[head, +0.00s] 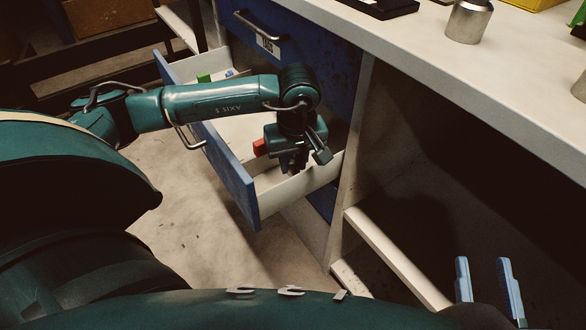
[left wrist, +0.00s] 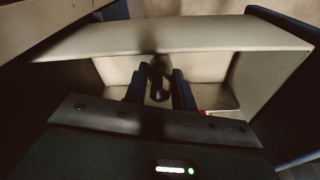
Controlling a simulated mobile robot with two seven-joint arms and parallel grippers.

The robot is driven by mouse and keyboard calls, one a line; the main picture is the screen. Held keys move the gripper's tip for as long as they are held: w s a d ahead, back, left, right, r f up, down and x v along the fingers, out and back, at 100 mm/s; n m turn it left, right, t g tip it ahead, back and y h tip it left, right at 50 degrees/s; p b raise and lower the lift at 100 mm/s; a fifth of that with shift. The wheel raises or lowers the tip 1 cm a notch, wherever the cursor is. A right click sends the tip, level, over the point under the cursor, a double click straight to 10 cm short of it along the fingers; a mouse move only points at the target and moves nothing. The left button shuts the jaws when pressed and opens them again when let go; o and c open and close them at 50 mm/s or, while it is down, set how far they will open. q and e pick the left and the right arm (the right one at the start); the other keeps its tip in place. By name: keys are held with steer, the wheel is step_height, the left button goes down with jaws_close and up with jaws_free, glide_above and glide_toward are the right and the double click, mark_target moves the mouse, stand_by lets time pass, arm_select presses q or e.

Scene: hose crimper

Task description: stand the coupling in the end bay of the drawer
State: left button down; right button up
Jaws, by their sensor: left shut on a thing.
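The coupling (left wrist: 157,82) shows in the left wrist view as a dark, roughly cylindrical piece between the two fingers. My left gripper (left wrist: 158,92) is shut on it. In the head view my left gripper (head: 293,168) points down over the near end of the open drawer (head: 236,180), and its own wrist hides the coupling there. In the left wrist view the pale walls of a drawer bay (left wrist: 115,70) surround the fingers. Whether the coupling touches the bay floor I cannot tell. My right gripper (head: 484,280) is open and empty at the lower right.
A red piece (head: 260,147) shows beside my left gripper. Small green (head: 204,77) and blue (head: 229,73) pieces lie in the drawer's far part. A metal cylinder (head: 468,20) stands on the white bench (head: 420,55). Below the bench is a dark open space.

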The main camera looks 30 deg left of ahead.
arm_select(q)
step_height(320, 180, down, 3)
steer(key=shift+r, duration=0.3)
steer(key=c, duration=1.1)
jaws_free()
steer(key=shift+c, duration=0.2)
